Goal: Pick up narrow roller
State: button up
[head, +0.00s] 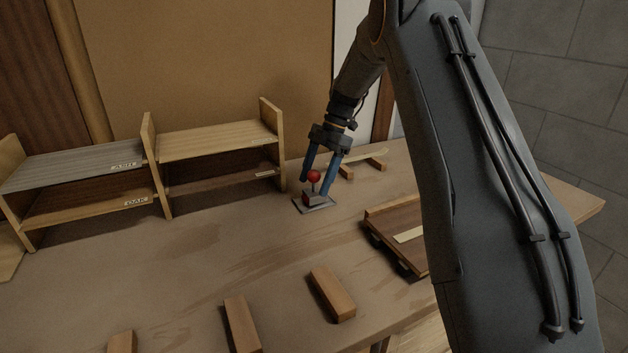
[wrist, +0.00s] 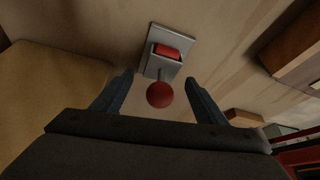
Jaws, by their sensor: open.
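My gripper (head: 314,187) is open, pointing down, with its two blue-grey fingers on either side of a red ball (head: 314,176). The ball tops a thin stem above a red block (head: 313,197) in a grey holder on a flat plate (head: 324,209). In the wrist view the ball (wrist: 159,95) sits between the open fingers, with a gap on each side. The red block (wrist: 167,50) and grey holder (wrist: 160,66) lie beyond it. I cannot tell whether this ball-topped piece is the narrow roller; no other thing is clearly a roller.
Two wooden shelf units, one grey-topped (head: 75,165) and one light (head: 215,140), stand at left. A pale strip (head: 372,156) lies across small wooden blocks behind my gripper. A wooden tray (head: 385,240) is at right. Several wooden blocks (head: 332,294) line the front.

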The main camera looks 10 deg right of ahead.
jog(key=shift+x, duration=0.8)
jog(key=shift+c, duration=0.5)
jog(key=shift+r, duration=0.1)
jog(key=c, duration=1)
jog(key=shift+c, duration=0.2)
